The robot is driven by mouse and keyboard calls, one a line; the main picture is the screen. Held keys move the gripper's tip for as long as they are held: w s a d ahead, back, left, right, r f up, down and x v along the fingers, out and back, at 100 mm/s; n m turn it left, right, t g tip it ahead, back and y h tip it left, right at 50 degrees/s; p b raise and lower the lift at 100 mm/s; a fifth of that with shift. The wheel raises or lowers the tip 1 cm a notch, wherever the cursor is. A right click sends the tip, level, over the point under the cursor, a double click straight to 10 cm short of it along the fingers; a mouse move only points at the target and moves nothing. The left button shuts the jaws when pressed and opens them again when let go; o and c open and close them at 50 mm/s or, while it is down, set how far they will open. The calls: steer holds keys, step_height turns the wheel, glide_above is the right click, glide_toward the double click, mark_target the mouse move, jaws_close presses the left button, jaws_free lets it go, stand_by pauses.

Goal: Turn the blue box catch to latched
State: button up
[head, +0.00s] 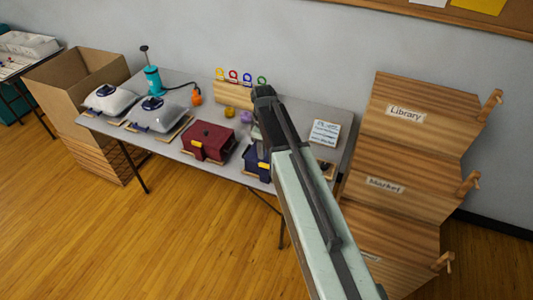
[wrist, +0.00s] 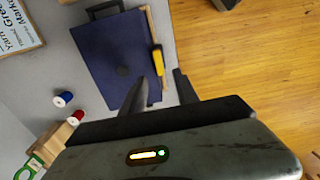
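The blue box (wrist: 112,58) stands closed near the table edge, with a dark handle at one end. Its yellow catch (wrist: 156,62) is on the side facing the floor. I cannot tell from its angle whether it is latched. In the head view the blue box (head: 255,166) and its yellow catch (head: 265,165) show partly, beside and behind my arm. My gripper (wrist: 168,75) is open and empty in the wrist view. Its fingertips are close to the catch's near end, with one finger overlapping the box's edge in the picture; contact is unclear. The gripper is hard to make out in the head view.
A dark red box (head: 208,141) with a yellow catch stands left of the blue box. Blue (wrist: 62,99) and red spools (wrist: 76,117) and a sign (wrist: 18,25) lie on the table beyond. Wooden bins (head: 405,150) stand right of the table. Open floor lies in front.

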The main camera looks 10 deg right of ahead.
mark_target(266, 164)
steer(key=shift+s, duration=0.15)
steer(key=shift+f+b, duration=0.15)
steer(key=shift+b, duration=0.2)
steer(key=f+b, duration=0.7)
steer(key=shift+d+f, duration=0.25)
steer(key=shift+r, duration=0.1)
steer(key=shift+d, duration=0.1)
jaws_close()
